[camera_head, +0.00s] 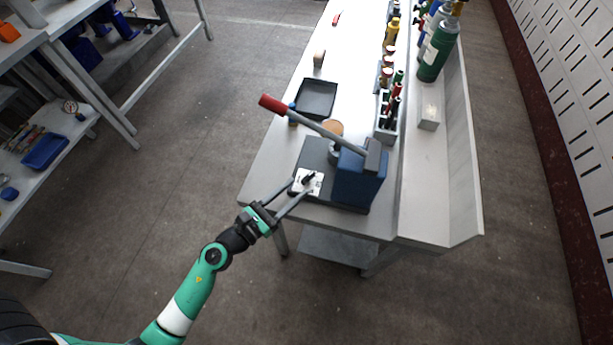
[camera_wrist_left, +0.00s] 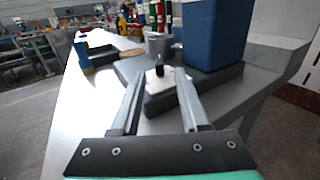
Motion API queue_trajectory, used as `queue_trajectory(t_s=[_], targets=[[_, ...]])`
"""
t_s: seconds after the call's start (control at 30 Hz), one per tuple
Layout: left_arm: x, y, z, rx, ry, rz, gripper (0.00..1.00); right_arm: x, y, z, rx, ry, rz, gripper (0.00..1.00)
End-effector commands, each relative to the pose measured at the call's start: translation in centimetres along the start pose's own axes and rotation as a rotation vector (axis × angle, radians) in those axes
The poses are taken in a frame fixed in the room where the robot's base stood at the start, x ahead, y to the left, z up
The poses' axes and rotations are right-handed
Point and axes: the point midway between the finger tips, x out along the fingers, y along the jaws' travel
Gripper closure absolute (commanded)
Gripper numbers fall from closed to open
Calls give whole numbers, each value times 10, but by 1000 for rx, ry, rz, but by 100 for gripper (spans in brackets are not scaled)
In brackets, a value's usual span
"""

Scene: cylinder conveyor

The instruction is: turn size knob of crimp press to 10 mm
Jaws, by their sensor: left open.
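The crimp press (camera_head: 358,178) is a blue block on a dark base at the near end of the workbench, with a long grey lever ending in a red grip (camera_head: 271,104). A white plate (camera_head: 303,188) on its near left side carries the small black size knob (camera_head: 309,178). My left gripper (camera_head: 300,187) is open, its fingers reaching over the plate on either side of the knob. In the left wrist view the knob (camera_wrist_left: 159,70) shows just beyond and between the fingertips; contact cannot be told. The knob's setting is too small to read. My right gripper is not in view.
A black tray (camera_head: 317,98) lies on the workbench (camera_head: 270,165) behind the press. A rack of coloured tools (camera_head: 386,122), a white box (camera_head: 429,112) and a green bottle (camera_head: 438,52) stand to the right. The bench's left front edge is clear.

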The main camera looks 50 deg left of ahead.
Motion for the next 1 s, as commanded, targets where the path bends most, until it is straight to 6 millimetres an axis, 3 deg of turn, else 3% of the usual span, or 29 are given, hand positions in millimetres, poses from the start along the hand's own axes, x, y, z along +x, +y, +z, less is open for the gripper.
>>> queue_trajectory(t_s=[0.1,0.23,0.57,0.67,0.83,1.0], targets=[[26,-1,2,2,-3,-2,55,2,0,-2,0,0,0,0],[44,0,0,1,-1,-1,55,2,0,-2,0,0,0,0],[53,0,0,0,0,1,55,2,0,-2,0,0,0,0],[52,0,0,0,0,1,68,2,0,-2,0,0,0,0],[52,0,0,0,0,0,98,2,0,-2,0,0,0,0],[52,0,0,0,0,0,100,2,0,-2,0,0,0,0]])
